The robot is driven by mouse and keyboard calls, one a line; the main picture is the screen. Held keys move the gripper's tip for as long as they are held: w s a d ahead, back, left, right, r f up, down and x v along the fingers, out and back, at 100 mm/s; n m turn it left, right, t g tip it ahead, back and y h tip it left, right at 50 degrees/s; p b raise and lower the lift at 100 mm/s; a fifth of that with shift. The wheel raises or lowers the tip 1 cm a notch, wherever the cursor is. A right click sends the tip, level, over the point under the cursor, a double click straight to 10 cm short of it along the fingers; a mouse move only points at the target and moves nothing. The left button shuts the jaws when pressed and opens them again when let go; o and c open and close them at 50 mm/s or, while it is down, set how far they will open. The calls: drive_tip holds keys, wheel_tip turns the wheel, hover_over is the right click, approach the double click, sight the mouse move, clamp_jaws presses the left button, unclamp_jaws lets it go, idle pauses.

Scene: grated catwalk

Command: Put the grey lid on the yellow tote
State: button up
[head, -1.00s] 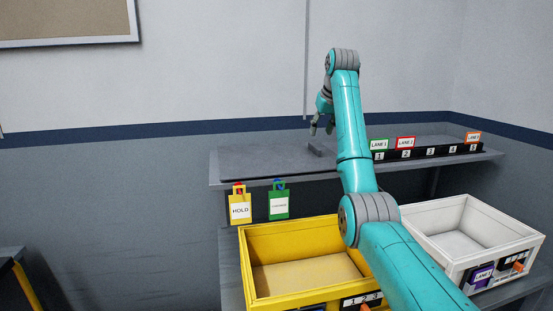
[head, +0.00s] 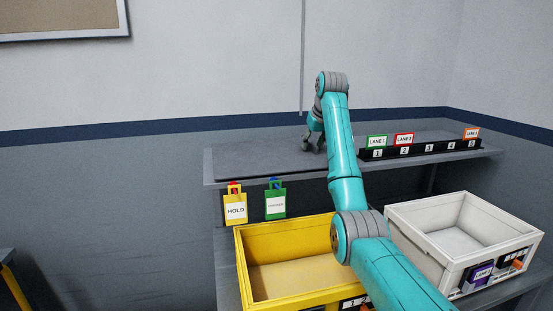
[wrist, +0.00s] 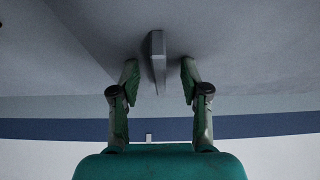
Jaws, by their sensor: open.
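The grey lid (head: 250,164) lies flat on the raised shelf behind the totes. Its upright bar handle (wrist: 157,48) shows in the wrist view. My gripper (head: 313,146) is low over the lid's right part. In the wrist view my gripper (wrist: 159,78) is open, with one finger on each side of the handle and a gap on both sides. In the head view my gripper hides the handle. The yellow tote (head: 242,262) stands open-topped on the lower bench, in front of the shelf, and looks empty. My arm covers its right side.
An open white tote (head: 400,236) stands right of the yellow one. A black numbered rack (head: 428,149) with lane cards is on the shelf, right of my gripper. A yellow HOLD tag (head: 235,208) and a green tag (head: 275,203) hang at the shelf's front edge.

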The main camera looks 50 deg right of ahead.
clamp_jaws()
drive_tip(key=shift+r, duration=0.15)
drive_tip(key=shift+r, duration=2.4)
